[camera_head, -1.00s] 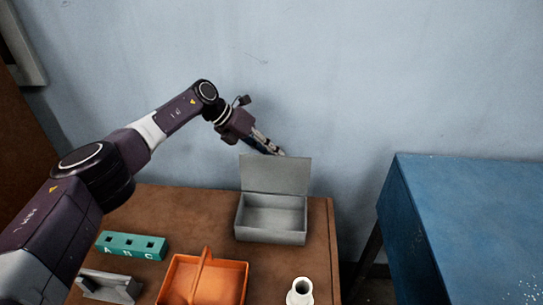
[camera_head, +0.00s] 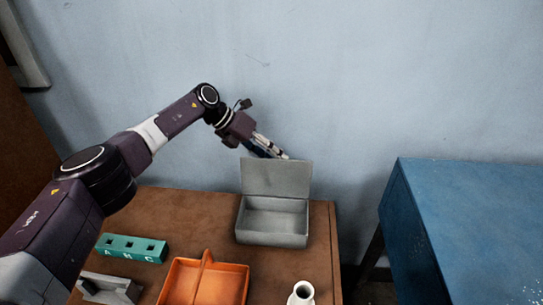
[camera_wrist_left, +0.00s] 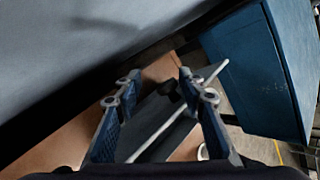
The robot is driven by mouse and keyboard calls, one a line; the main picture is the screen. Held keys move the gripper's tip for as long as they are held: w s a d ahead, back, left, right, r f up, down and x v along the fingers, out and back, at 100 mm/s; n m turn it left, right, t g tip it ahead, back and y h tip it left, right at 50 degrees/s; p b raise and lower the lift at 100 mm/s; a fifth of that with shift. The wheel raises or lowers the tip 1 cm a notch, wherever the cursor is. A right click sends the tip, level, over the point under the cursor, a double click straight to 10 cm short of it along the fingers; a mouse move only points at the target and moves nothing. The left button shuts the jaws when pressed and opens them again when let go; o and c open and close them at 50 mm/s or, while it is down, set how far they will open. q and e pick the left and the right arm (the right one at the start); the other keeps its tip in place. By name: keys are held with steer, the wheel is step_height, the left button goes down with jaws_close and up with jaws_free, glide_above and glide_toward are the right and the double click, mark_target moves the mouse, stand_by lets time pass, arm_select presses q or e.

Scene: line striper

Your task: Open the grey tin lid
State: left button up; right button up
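The grey tin (camera_head: 272,239) stands at the back right of the brown table, and its inside shows empty. Its lid (camera_head: 277,179) is raised, standing about upright at the tin's back edge. My left gripper (camera_head: 277,153) is at the lid's top edge, partly hidden behind it; I cannot tell whether they touch. In the left wrist view, the two fingers (camera_wrist_left: 160,76) are spread apart, with the pale lid edge (camera_wrist_left: 160,136) running across the space between them. My right gripper is not in view.
On the brown table (camera_head: 190,205) are a teal block with lettered holes (camera_head: 131,248), an orange tray with a handle (camera_head: 225,280), a grey holder (camera_head: 108,288) and a white bottle (camera_head: 301,293). A blue table (camera_head: 470,220) stands right, across a gap. A wall rises behind.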

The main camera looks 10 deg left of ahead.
arm_select(q)
steer(key=v, duration=1.2)
steer(key=shift+s+f, duration=0.1)
steer(key=shift+f, duration=0.05)
